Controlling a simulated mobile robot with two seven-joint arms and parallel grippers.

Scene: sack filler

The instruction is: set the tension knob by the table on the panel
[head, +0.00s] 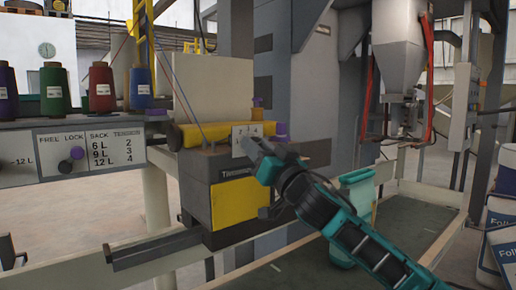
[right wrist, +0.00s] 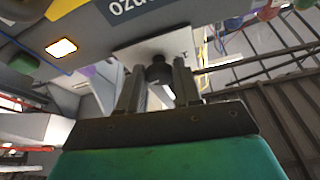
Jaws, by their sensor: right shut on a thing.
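The tension knob (right wrist: 157,72) is a small dark knob in front of a pale plate in the right wrist view. My right gripper (right wrist: 158,88) is shut on it, one finger on each side. In the head view my right gripper (head: 243,146) reaches the pale dial plate (head: 254,129) on top of the sewing head and hides the knob. The plate bears numbers, partly covered, so the setting cannot be read. The table on the panel (head: 116,148) pairs sack 6 L with tension 2, 9 L with 3 and 12 L with 4. My left gripper cannot be made out.
The sewing head (head: 234,200) has a yellow cover and a label reading tension. A hopper spout (head: 398,60) hangs at the right, with white buckets (head: 503,215) at the right edge.

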